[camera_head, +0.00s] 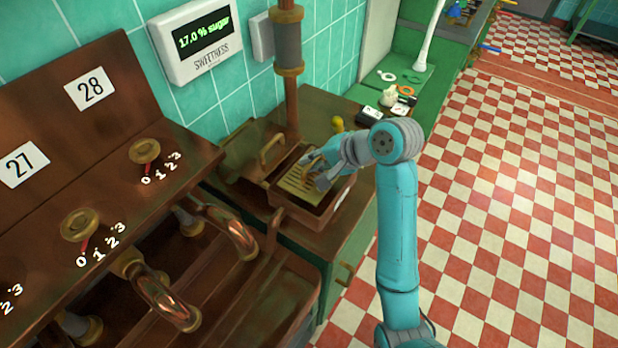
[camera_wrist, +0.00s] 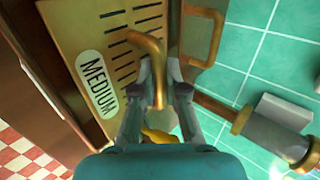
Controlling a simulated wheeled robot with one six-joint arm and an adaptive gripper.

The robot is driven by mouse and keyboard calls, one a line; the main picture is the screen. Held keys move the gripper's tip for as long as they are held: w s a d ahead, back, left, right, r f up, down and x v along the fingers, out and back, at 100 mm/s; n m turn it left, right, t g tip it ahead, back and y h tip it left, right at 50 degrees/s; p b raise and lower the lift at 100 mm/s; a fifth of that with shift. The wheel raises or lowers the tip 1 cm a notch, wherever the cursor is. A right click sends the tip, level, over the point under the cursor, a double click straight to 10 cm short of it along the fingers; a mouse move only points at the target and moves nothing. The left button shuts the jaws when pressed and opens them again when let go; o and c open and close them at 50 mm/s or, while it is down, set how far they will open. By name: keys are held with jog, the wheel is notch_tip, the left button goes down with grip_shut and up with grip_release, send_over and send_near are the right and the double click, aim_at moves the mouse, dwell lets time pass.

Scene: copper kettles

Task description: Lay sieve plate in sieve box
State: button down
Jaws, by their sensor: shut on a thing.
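The sieve plate (camera_head: 302,184) is a brass plate with rows of slots. In the wrist view the plate (camera_wrist: 88,22) shows a white "MEDIUM" label and a bent brass handle. My gripper (camera_head: 322,170) is shut on that handle; its fingers also show in the wrist view (camera_wrist: 160,92). The sieve box (camera_head: 312,220) is a brown open-topped box on the green cabinet. The plate is over or within the box opening, looking somewhat tilted in the head view. I cannot tell whether it touches the box floor, and my fingers hide part of it.
A brown lid with a brass handle (camera_head: 271,152) lies left of the box. A copper pipe (camera_head: 289,95) rises behind it. Kettle taps (camera_head: 230,232) stand to the left, small items (camera_head: 390,97) on the green surface behind. The checkered floor (camera_head: 510,220) at right is clear.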

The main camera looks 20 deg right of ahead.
aim_at(312, 178)
jog(key=shift+f, duration=2.85)
jog(key=c, duration=1.2)
grip_release()
jog(key=shift+f, duration=0.15)
jog(key=v, duration=1.2)
